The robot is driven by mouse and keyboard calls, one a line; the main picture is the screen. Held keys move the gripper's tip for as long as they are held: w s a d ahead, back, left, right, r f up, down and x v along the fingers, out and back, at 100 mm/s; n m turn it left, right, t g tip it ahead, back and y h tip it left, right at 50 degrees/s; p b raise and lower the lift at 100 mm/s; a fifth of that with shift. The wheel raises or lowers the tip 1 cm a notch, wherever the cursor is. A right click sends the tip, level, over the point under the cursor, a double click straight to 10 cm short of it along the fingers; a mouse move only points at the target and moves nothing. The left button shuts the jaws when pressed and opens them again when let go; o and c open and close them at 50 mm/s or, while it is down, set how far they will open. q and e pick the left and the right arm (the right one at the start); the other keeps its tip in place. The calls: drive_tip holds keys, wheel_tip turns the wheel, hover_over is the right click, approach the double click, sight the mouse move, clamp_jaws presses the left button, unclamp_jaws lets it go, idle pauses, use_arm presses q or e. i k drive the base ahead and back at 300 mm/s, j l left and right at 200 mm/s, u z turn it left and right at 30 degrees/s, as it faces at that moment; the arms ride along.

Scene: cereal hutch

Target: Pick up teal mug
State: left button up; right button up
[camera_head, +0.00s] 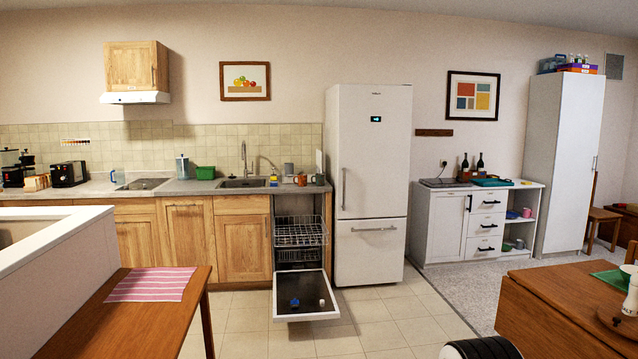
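No mug is clearly teal at this size. A small dark greenish mug (320,180) stands at the right end of the counter, beside the fridge. An orange-brown mug (301,180) stands just left of it. A pale blue mug (113,176) stands on the counter further left, beside the hob. Which of these is the teal mug, I cannot tell. Neither of my grippers is in view.
The dishwasher door (304,296) hangs open over the floor, its rack (300,232) partly out. A wooden table (140,305) with a striped mat is at left front. Another wooden table (560,310) is at right front. The tiled floor between is clear.

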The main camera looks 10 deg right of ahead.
sight(319, 177)
drive_tip(key=i+l+z, duration=0.4)
drive_tip(key=i+l, duration=0.15)
drive_tip(key=i, duration=0.95)
drive_tip(key=i+z, duration=0.4)
drive_tip(key=i, duration=1.15)
